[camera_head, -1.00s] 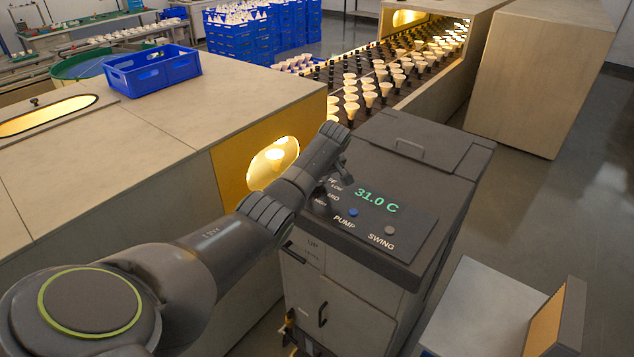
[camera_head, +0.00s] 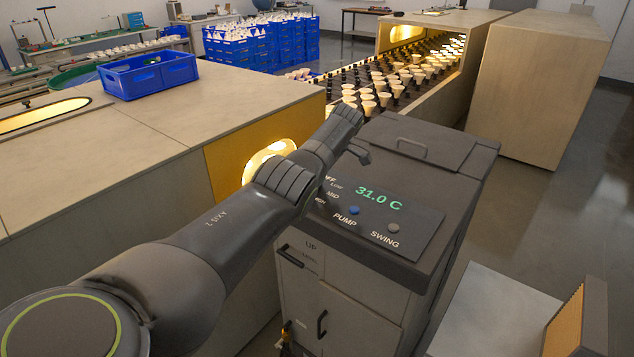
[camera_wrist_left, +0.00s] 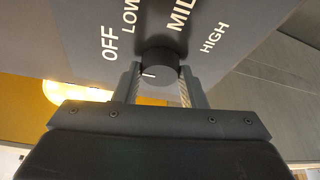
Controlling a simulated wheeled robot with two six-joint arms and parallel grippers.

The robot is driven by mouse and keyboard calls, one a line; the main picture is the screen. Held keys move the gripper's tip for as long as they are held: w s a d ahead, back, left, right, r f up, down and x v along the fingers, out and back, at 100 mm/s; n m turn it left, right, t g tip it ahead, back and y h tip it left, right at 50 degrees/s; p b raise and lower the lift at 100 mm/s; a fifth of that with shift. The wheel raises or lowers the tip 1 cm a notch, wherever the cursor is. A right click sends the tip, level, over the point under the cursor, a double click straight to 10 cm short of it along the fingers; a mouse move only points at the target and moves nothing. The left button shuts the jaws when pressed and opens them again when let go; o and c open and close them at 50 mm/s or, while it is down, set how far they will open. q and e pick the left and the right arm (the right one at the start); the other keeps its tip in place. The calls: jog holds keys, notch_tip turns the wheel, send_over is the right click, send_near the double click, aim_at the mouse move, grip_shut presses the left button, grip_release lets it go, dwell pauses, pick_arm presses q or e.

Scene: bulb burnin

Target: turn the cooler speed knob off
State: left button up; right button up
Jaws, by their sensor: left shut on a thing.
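The cooler (camera_head: 350,270) stands in front of me, with a dark control panel (camera_head: 400,226) on its sloping top. The panel display reads 31.0 C. In the left wrist view the round dark speed knob (camera_wrist_left: 159,62) sits below the labels OFF (camera_wrist_left: 111,42), LOW, MID and HIGH. Its white pointer mark points left, toward the OFF side and slightly below that word. My left gripper (camera_wrist_left: 158,86) is shut on the knob, with one finger on each side. In the head view my left arm hides the knob and fingertips. My right gripper is not in view.
A blue PUMP button (camera_head: 354,210) and a grey SWING button (camera_head: 393,229) are on the panel. A wooden cabinet (camera_head: 130,150) with a glowing round opening stands close on the left. A conveyor (camera_head: 400,85) of bulbs runs behind the cooler.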

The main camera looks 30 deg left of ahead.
pick_arm(q)
jog(key=shift+r, duration=0.1)
dwell(0.3)
jog(key=o, duration=1)
jog(key=shift+b+v, duration=1.45)
jog(key=shift+v, duration=7.2)
jog(key=shift+a, duration=0.1)
